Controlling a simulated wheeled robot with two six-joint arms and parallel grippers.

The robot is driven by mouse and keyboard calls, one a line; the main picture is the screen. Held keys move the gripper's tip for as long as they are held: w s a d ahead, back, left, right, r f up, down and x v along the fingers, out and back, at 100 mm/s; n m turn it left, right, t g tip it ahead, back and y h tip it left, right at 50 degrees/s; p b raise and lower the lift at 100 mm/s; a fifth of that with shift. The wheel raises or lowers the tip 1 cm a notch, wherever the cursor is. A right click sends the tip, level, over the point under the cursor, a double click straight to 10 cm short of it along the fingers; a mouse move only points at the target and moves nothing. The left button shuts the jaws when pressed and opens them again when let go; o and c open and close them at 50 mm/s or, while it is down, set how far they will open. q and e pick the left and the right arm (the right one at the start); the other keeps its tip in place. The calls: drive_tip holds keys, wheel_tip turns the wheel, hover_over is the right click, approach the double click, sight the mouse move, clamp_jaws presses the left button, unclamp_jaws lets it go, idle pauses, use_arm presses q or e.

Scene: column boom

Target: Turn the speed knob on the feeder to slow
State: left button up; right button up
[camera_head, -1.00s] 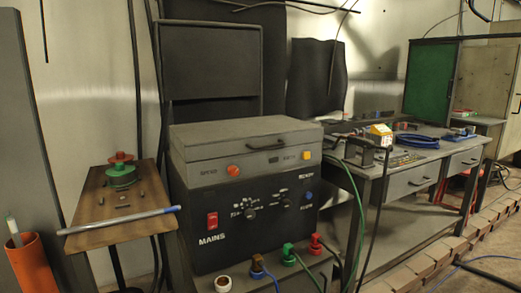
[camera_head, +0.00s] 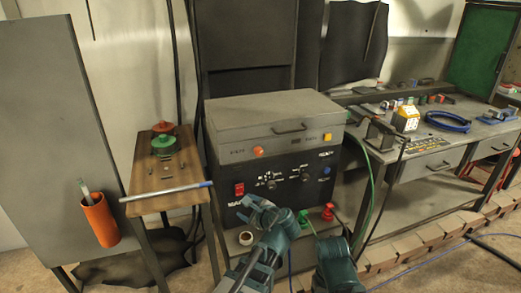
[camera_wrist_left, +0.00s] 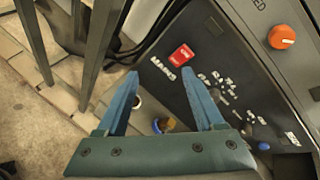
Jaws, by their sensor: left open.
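The feeder is the grey box (camera_head: 275,115) on top of the black MAINS unit (camera_head: 290,180). Its orange round knob (camera_head: 258,151) is on the left of the front face, beside a small label. The orange knob also shows at the upper right of the left wrist view (camera_wrist_left: 282,37), with a line across its face. My left gripper (camera_head: 250,208) is in front of the MAINS unit's lower left, below the knob and apart from it. In the left wrist view my left gripper (camera_wrist_left: 158,78) is open and empty.
A red switch (camera_head: 239,189) and small dials are on the black unit. A white-rimmed cup (camera_head: 246,238) and coloured plugs with cables stand on the ledge below. A side table (camera_head: 160,175) with a rod is at left. A workbench (camera_head: 430,155) is at right.

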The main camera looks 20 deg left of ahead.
sight(260, 153)
use_arm(q)
drive_tip(key=w+d+r+m+t, duration=0.5)
drive_tip(key=d+r+m+t, duration=0.2)
drive_tip(key=r+m, duration=0.45)
drive_tip(key=shift+m+g+y, duration=0.3)
drive_tip(key=shift+m, duration=0.15)
drive_tip(key=x, duration=0.4)
drive_tip(key=f+x, duration=0.1)
drive_tip(key=x, duration=0.8)
drive_tip(key=shift+w+f, duration=0.3)
drive_tip(key=shift+w, duration=0.1)
drive_tip(key=shift+c, duration=0.2)
clamp_jaws()
